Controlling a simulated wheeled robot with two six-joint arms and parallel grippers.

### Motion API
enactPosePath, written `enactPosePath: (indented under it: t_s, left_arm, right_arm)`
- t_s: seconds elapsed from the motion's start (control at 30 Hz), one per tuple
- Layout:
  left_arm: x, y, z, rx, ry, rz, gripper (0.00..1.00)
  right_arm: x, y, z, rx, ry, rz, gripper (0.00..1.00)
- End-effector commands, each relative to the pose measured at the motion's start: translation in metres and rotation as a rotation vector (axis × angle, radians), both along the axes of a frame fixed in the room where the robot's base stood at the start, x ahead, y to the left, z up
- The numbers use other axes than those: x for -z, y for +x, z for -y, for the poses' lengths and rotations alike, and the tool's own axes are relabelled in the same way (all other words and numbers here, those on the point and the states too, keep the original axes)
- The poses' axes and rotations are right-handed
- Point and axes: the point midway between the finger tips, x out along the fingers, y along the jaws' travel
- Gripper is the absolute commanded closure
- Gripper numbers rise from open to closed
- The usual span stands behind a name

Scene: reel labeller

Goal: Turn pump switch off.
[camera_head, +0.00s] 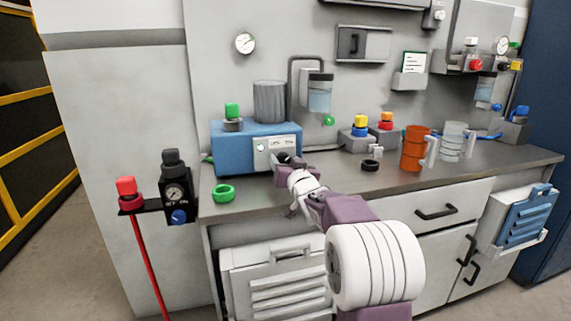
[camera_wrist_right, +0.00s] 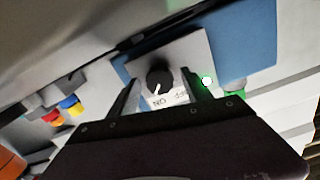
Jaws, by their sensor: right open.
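The blue pump box (camera_head: 238,153) stands at the left end of the bench. Its white front plate (camera_head: 262,151) is partly hidden by my right gripper (camera_head: 286,160). In the right wrist view, the black switch knob (camera_wrist_right: 159,79) sits on a grey plate above a white ON/OFF label (camera_wrist_right: 168,99). The knob's white mark points down toward the ON side. A small lamp beside it glows green (camera_wrist_right: 207,80). My right gripper (camera_wrist_right: 160,88) is open, with one finger on each side of the knob; contact is not clear. My left gripper is not in view.
A green ring (camera_head: 223,192) and a black ring (camera_head: 370,165) lie on the bench (camera_head: 330,178). An orange mug (camera_head: 412,150) and a clear mug (camera_head: 452,140) stand to the right. A red-knobbed post (camera_head: 127,188) and a gauge unit (camera_head: 174,190) are off the bench's left end.

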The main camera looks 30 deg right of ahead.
Motion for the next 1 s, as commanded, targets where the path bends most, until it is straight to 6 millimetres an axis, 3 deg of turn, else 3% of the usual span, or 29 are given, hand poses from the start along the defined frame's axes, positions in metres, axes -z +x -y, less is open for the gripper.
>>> enactPosePath:
  t_s: [0.13,0.17,0.33,0.37,0.67,1.0]
  left_arm:
    - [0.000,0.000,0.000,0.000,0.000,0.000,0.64]
    - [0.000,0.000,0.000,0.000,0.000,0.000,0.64]
    - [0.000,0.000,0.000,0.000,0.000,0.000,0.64]
    - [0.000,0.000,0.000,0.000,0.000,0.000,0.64]
    - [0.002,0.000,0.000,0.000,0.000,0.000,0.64]
    - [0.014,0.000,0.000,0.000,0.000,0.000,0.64]
  right_arm:
    - [0.000,0.000,0.000,0.000,0.000,0.000,0.43]
    - [0.000,0.000,0.000,0.000,0.000,0.000,0.48]
    - [0.000,0.000,0.000,0.000,0.000,0.000,0.95]
    - [0.000,0.000,0.000,0.000,0.000,0.000,1.00]
    - [0.000,0.000,0.000,0.000,-0.037,-0.008,1.00]
    - [0.001,0.000,-0.001,-0.001,-0.269,-0.062,1.00]
